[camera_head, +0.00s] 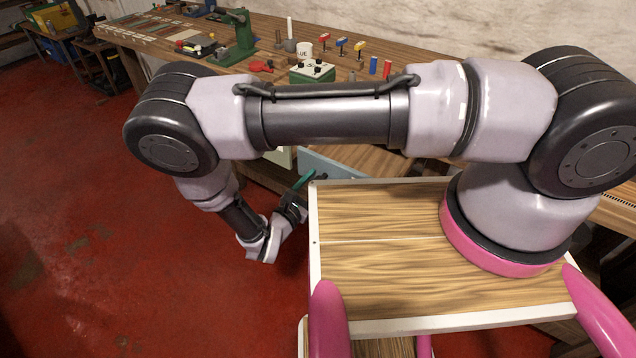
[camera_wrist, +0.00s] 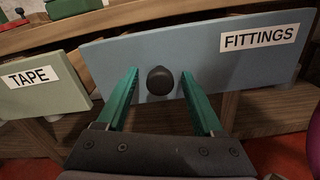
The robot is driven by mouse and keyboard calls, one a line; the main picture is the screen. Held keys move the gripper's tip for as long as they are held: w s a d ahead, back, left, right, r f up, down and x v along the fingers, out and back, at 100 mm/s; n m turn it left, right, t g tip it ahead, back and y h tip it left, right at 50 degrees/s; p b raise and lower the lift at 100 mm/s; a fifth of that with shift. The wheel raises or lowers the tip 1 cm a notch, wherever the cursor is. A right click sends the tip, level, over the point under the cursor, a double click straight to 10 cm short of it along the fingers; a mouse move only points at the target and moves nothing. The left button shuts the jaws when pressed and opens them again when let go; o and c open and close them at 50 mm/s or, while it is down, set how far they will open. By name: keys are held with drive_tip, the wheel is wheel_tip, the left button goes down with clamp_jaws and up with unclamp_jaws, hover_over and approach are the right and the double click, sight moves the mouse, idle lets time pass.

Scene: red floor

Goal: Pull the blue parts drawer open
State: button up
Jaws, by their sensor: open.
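The blue parts drawer (camera_wrist: 210,50) fills the upper part of the wrist view. It has a white FITTINGS label (camera_wrist: 265,38) and a round black knob (camera_wrist: 160,80). My gripper (camera_wrist: 161,85) has two green fingers, spread open, one on each side of the knob. Both fingers look apart from the knob. In the head view the gripper (camera_head: 303,181) is at the blue drawer front (camera_head: 330,165), which shows only partly behind my arm. The knob is hidden there.
A pale green drawer labelled TAPE (camera_wrist: 36,85) is left of the blue one. The wooden workbench (camera_head: 350,70) above holds a green press (camera_head: 240,35), a green box (camera_head: 312,71) and small tools. The red floor (camera_head: 90,220) at left is clear.

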drive_tip(key=v, duration=1)
drive_tip(key=shift+s+a, duration=0.2)
drive_tip(key=shift+s, duration=0.15)
drive_tip(key=w+d+r+m+g+y, duration=0.1)
drive_tip(key=w+d+r+m+g, duration=0.3)
drive_tip(key=r, duration=0.6)
drive_tip(key=w+d+r+m+g+y, duration=0.1)
drive_tip(key=w+d+r+m+g, duration=0.2)
drive_tip(key=r+m+g, duration=0.55)
drive_tip(key=w+d+r+m+g+y, duration=0.1)
drive_tip(key=w+d+r+m+g, duration=0.25)
drive_tip(key=r, duration=0.85)
drive_tip(key=s+d+r+m+t+y, duration=0.2)
drive_tip(key=d+r+m+t+y, duration=0.1)
drive_tip(key=d+r, duration=0.3)
drive_tip(key=s+d+r+m+t+y, duration=0.2)
drive_tip(key=d+r+m, duration=0.4)
drive_tip(key=r, duration=0.4)
drive_tip(key=s+d+r+m+t+y, duration=0.3)
drive_tip(key=s+d+r+m+y, duration=0.1)
drive_tip(key=r, duration=0.4)
drive_tip(key=shift+d+m+t+y, duration=0.3)
drive_tip(key=shift+d+m, duration=0.2)
drive_tip(key=shift+d, duration=0.55)
